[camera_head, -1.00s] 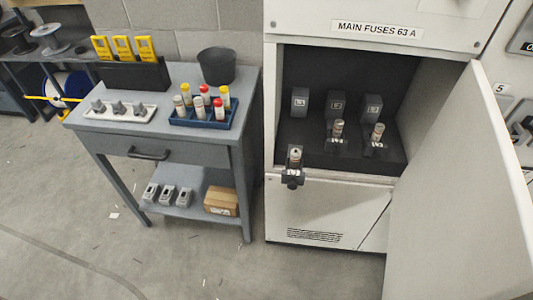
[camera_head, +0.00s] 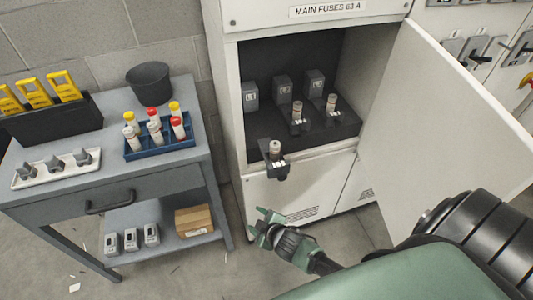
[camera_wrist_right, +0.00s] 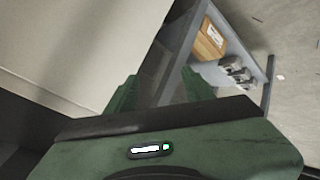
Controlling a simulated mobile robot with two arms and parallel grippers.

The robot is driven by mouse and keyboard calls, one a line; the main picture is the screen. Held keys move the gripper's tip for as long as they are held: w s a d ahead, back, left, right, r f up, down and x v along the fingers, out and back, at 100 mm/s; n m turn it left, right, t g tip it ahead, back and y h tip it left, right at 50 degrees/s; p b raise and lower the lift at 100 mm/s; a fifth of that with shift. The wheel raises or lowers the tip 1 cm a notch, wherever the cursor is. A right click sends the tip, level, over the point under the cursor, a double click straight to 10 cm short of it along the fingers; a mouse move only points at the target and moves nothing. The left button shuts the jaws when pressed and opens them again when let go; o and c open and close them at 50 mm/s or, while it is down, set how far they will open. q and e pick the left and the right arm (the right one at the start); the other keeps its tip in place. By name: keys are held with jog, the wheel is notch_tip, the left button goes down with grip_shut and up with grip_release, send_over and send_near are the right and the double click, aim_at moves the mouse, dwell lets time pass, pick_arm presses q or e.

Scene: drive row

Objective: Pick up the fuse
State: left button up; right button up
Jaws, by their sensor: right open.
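A pale fuse (camera_head: 275,149) stands upright in a dark holder (camera_head: 274,169) that juts out over the front edge of the open cabinet. Two similar fuses, one in the middle (camera_head: 297,110) and one at right (camera_head: 331,103), stand in holders inside. Several red-capped and yellow-capped fuses (camera_head: 155,132) stand in a blue tray (camera_head: 160,151) on the grey cart. I cannot tell which fuse is meant. My green right gripper (camera_head: 257,222) is open and empty, below the jutting holder and in front of the cabinet. Its fingers (camera_wrist_right: 160,92) frame no fuse in the wrist view. My left gripper is out of view.
The cabinet door (camera_head: 440,110) stands open at right, beside my right arm.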

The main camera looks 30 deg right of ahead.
jog(key=w+a+r+n+t+y, duration=0.2)
jog(key=w+a+r+n+y, duration=0.15)
jog(key=r, duration=0.65)
jog(key=w+a+r+n+t+y, duration=0.25)
jog(key=w+r+n, duration=0.25)
jog(key=r, duration=0.5)
jog(key=w+a+r+n+t+y, duration=0.2)
jog(key=w+a+r+n, duration=0.25)
jog(key=r, duration=0.55)
jog(key=s+a+r+n+g+y, duration=0.4)
jog(key=a+r+n+g+y, duration=0.3)
jog(key=r+n, duration=0.5)
jog(key=n+g+h, duration=1)
jog(key=n+h, duration=0.5)
jog(key=n, duration=0.1)
send_over(276, 143)
jog(key=shift+t, duration=0.25)
notch_tip(276, 143, down, 9)
jog(key=shift+s+a+r, duration=0.1)
jog(key=shift+a+r, duration=0.05)
jog(key=shift+r, duration=0.05)
jog(key=shift+s+d+f, duration=0.1)
jog(key=shift+d+f, duration=0.1)
jog(key=shift+d, duration=0.05)
notch_tip(276, 143, down, 6)
jog(key=shift+a+f+p, duration=0.15)
jog(key=shift+f+p, duration=0.05)
jog(key=shift+p, duration=1)
jog(key=shift+w+f, duration=0.2)
jog(key=shift+f, duration=0.25)
